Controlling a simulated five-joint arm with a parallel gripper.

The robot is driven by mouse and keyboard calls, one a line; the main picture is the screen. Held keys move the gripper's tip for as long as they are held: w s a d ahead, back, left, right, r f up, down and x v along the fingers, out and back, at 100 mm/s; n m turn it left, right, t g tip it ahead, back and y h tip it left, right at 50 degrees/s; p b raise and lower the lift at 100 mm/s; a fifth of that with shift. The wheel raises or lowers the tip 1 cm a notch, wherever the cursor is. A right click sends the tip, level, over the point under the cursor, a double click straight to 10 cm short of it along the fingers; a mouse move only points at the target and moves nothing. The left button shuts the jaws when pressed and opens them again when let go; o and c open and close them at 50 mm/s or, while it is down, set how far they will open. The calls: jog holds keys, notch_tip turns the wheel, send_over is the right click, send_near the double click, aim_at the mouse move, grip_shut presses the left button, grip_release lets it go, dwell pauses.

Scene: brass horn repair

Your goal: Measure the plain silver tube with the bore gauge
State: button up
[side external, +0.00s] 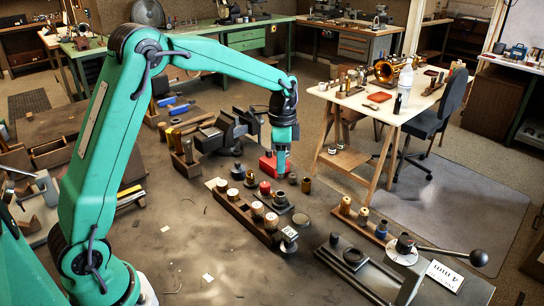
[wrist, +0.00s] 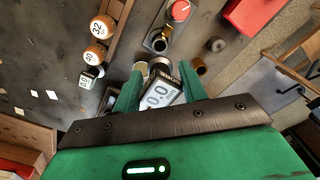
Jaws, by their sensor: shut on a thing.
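My gripper (wrist: 160,88) is shut on the bore gauge (wrist: 166,92), whose tilted white digital display shows between the green fingers in the wrist view. In the side view my gripper (side external: 281,170) points down over a group of small parts, and the gauge cannot be made out there. A pale silver round part (wrist: 141,68), which may be the plain silver tube, shows just beyond the gauge in the wrist view, partly hidden by it and a finger. I cannot tell whether the gauge touches it or is inside it.
A wooden rack (side external: 236,208) with numbered round-topped pieces lies left of the parts. A brass ring (wrist: 198,65), a red-topped part (wrist: 179,10) and a red box (side external: 272,166) are close by. A vise (side external: 228,130) stands behind.

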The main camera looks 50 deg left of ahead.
aim_at(281, 176)
jog(key=shift+f, duration=0.1)
jog(key=shift+f, duration=2.25)
jog(key=shift+f, duration=1.9)
dwell(0.4)
jog(key=o, duration=1.5)
jog(key=shift+r, duration=3.5)
jog(key=shift+r, duration=0.1)
